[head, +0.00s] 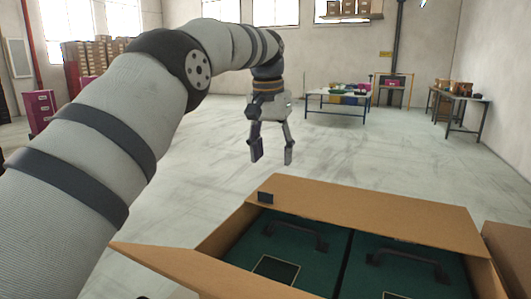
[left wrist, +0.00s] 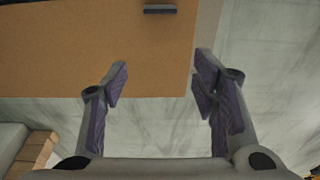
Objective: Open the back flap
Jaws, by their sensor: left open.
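An open cardboard box stands at the lower right of the head view. Its back flap (head: 375,213) is a wide brown panel along the far side, sloping up and away from the opening. A small dark tab (head: 265,197) sits at its left end. The flap (left wrist: 75,50) fills the upper left of the left wrist view, with the tab (left wrist: 160,10) at the top. My left gripper (head: 272,155) points down, open and empty, beyond the flap's left end. In the wrist view my left gripper (left wrist: 163,80) overlaps the flap's outer edge; contact cannot be told. My right gripper is not visible.
Two dark green cases (head: 288,250) (head: 400,270) with black handles fill the box. The left flap (head: 185,268) spreads outward. Another brown box (head: 510,250) is at the right edge. Open floor lies behind the box; tables (head: 340,99) (head: 462,102) stand far back.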

